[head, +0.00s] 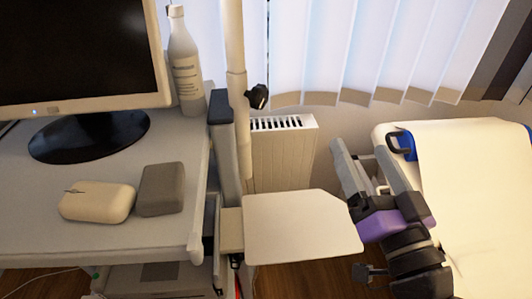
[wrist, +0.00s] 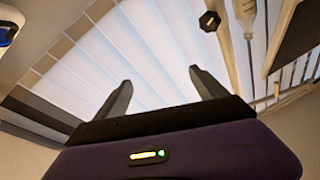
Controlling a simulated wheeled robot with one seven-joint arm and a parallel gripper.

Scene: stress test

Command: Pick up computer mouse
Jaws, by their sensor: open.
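A beige rounded object (head: 97,201) that looks like the computer mouse lies on the grey desk (head: 60,178), below the monitor. It has a small dark mark on its upper left side. A grey-brown block (head: 160,189) lies close to its right. My gripper (head: 362,153) is far to the right, beyond the desk, in front of the radiator and beside the bed. Its two fingers are apart with nothing between them. In the wrist view my gripper (wrist: 160,80) points towards the window blinds, and the mouse does not show there.
A monitor (head: 75,50) and a white bottle (head: 184,65) stand at the back of the desk. A white pole (head: 236,95) and a pale flat panel (head: 300,228) stand between the desk and my gripper. A radiator (head: 280,150) is behind. A bed (head: 470,190) is at right.

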